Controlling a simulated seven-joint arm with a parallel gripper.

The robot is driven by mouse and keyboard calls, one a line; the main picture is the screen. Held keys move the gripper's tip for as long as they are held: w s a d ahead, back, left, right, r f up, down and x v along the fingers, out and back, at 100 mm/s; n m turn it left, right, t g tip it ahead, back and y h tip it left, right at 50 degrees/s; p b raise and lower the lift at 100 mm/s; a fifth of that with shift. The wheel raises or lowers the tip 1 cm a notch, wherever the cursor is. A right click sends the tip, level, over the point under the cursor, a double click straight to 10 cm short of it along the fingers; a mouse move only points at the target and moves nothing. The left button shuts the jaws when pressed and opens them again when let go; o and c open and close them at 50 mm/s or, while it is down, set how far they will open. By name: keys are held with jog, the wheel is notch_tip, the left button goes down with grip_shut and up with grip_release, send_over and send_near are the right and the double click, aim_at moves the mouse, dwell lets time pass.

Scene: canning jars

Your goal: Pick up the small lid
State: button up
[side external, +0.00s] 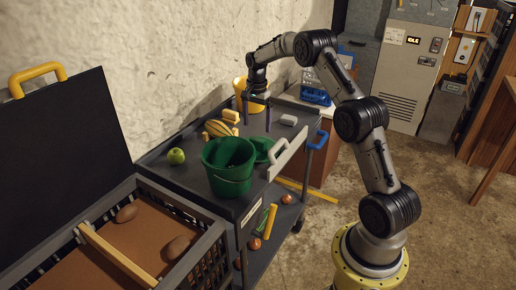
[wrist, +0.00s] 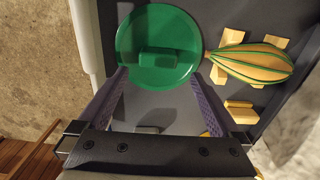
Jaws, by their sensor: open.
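A round green lid (wrist: 160,25) with a raised block-shaped grip (wrist: 158,62) at its middle lies on the dark cart top in the wrist view. In the side view the lid (side external: 264,146) shows just behind the green bucket (side external: 228,165), which partly hides it. My gripper (wrist: 158,77) is open and empty, its two purple fingers spread. In the wrist view the fingertips show near the lid's lower edge, on either side. In the side view my gripper (side external: 257,120) hangs above the cart, fingers pointing down, behind the lid and apart from it.
A striped yellow-green squash (wrist: 250,62) lies right of the lid among yellow blocks (wrist: 239,111). A green apple (side external: 176,156) and a grey block (side external: 288,120) are on the cart. A yellow container (side external: 240,88) stands near the wall. A crate (side external: 207,245) adjoins the cart.

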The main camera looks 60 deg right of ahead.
aim_at(258, 139)
notch_tip(258, 139, down, 8)
jog(key=shift+s+f, duration=0.15)
dwell(0.4)
jog(key=shift+c, duration=0.2)
jog(key=c, duration=1.2)
